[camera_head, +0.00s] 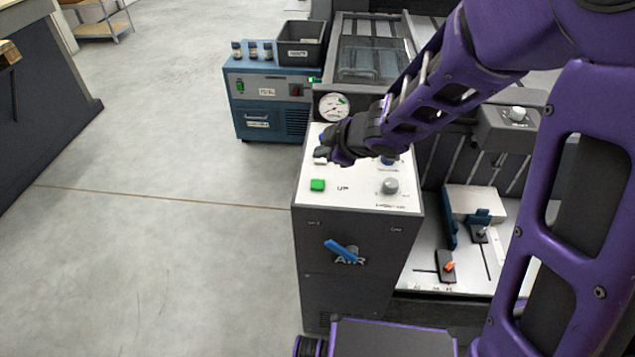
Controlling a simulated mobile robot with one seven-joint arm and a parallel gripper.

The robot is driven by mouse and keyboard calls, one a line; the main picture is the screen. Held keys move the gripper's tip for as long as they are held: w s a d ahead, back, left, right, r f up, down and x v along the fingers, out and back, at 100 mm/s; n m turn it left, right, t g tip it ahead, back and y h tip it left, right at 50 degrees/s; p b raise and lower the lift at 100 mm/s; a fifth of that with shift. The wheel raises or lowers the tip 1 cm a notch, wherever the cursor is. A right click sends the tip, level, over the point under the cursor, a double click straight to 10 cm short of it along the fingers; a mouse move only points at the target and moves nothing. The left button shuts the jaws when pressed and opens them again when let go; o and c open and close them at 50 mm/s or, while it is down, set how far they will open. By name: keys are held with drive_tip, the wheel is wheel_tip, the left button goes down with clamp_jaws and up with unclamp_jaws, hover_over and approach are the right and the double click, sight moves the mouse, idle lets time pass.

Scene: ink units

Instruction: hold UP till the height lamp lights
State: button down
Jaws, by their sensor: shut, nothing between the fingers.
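My gripper (322,155) is shut and empty above the panel, a little behind the green button in the picture. I cannot tell whether it touches the panel. It covers part of the panel's back left, where a small pale piece shows under it. A grey knob (390,186) sits to the right of the label. I cannot make out a height lamp; my gripper and wrist hide part of the panel.
A round gauge (333,107) stands behind the panel. A blue handle (341,250) marked AIR is on the cabinet front. A blue unit (262,100) with several small bottles and a dark bin (301,43) is behind. Clamps and an orange-tipped lever (449,267) are at right. Floor at left is clear.

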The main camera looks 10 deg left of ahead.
sight(322, 186)
drive_tip(key=shift+f+b, duration=2.85)
drive_tip(key=shift+f, duration=0.35)
drive_tip(key=shift+f, duration=0.4)
